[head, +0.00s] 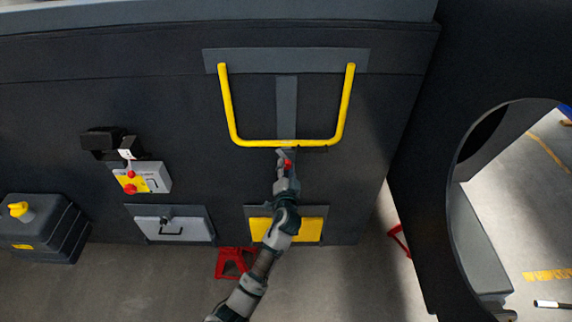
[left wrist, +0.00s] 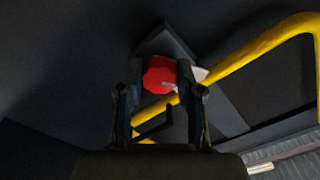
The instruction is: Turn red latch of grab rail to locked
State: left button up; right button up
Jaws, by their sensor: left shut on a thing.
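The yellow grab rail (head: 285,142) is a U-shaped bar on the dark chassis wall, and its bar also crosses the left wrist view (left wrist: 262,42). The red latch (head: 288,164) shows as a small red patch just below the rail's lower bar. In the left wrist view the latch (left wrist: 158,75) is a round red knob with a pale pointer at its right side. My left gripper (head: 283,158) reaches up from below, its fingers on either side of the knob and shut on it. The fingers hide the knob's edges. My right gripper is not in view.
A grey box with a yellow panel and red knob (head: 130,189) is on the wall at left. A grey drawer (head: 172,229) and a yellow panel (head: 308,229) sit lower. A dark canister (head: 45,235) stands far left. A dark panel with a round opening (head: 452,150) bounds the right.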

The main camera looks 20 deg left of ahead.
pick_arm(q)
jog(key=m, duration=0.1)
jog(key=m+p, duration=0.2)
jog(key=m, duration=0.1)
jog(key=shift+r, duration=0.25)
jog(key=shift+f+m+p, duration=0.1)
jog(key=shift+m+p, duration=0.4)
jog(key=shift+m, duration=0.5)
jog(key=o, duration=0.9)
jog(key=shift+f, duration=0.1)
jog(key=shift+o, duration=1.3)
jog(key=shift+w, duration=0.1)
jog(key=shift+w+d+f, duration=0.1)
jog(key=shift+d, duration=0.05)
